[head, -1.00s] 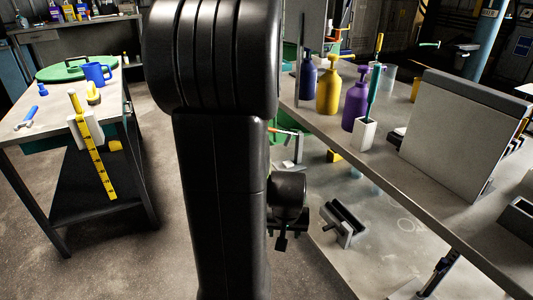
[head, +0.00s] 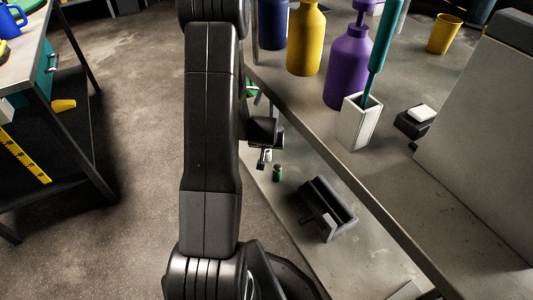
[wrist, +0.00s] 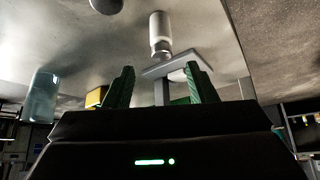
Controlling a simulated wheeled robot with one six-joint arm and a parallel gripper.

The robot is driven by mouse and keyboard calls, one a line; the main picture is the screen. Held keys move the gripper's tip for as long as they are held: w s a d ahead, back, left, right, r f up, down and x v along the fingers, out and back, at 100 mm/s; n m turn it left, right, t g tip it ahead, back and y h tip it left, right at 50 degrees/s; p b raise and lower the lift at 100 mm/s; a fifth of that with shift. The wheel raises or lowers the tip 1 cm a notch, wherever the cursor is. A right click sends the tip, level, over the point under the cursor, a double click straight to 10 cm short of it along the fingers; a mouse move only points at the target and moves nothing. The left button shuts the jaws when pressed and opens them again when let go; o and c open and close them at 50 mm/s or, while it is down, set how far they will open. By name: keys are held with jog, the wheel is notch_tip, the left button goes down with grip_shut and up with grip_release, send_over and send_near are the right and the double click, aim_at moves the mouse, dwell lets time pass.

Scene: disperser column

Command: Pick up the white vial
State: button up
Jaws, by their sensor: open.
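The white vial (wrist: 160,34) shows in the wrist view as a pale cylinder with a greyish neck, beyond the fingertips and roughly centred between them. It appears upside down in that view. My gripper (wrist: 158,84) is open, its two green-ridged fingers apart with nothing held between them. In the head view a small whitish vial (head: 267,156) shows right beside the dark end of my arm, on the lower shelf. My arm hides most of the gripper there.
A green vial (head: 277,173) and a dark slotted holder (head: 327,207) are on the lower shelf (head: 290,235). The upper tabletop edge (head: 330,165) runs above them. In the wrist view, a grey plate (wrist: 178,63) lies near the vial and a bluish cylinder (wrist: 42,97) is at left.

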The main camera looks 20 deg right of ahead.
aim_at(268, 150)
jog(key=x, duration=0.4)
jog(key=shift+f+b, duration=0.15)
jog(key=shift+b, duration=0.25)
jog(key=b+x, duration=0.2)
jog(key=x, duration=0.3)
jog(key=shift+w+f, duration=0.1)
jog(key=shift+f, duration=0.15)
jog(key=shift+a+r, duration=0.1)
jog(key=c, duration=1.1)
